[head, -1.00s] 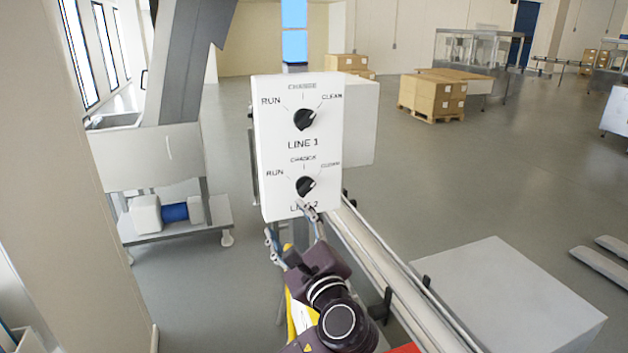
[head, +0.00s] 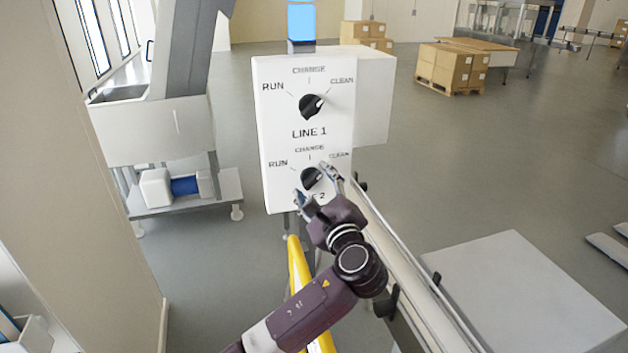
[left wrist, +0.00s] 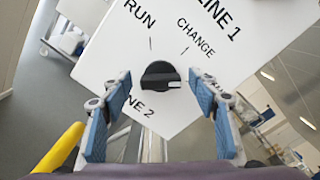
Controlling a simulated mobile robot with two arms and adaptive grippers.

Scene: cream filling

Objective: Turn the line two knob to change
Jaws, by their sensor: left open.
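The white control panel (head: 262,150) carries two black knobs, each with RUN, CHANGE and CLEAN labels. The line two knob (head: 312,177) is the lower one, and its white mark points up and right, toward CLEAN. My left gripper (head: 312,184) is open at this knob, its fingers around the knob's lower part and partly covering the LINE 2 label. In the left wrist view the knob (left wrist: 159,75) sits between the two blue-padded fingers (left wrist: 160,88), with a gap on each side. The line one knob (head: 310,106) is above. My right gripper is not in view.
A conveyor rail (head: 405,255) runs beside my left arm, with a grey box-like surface (head: 525,295) to its right. A yellow post (head: 298,265) stands below the panel. Boxes on a pallet (head: 450,70) are far back. The floor at right is mostly clear.

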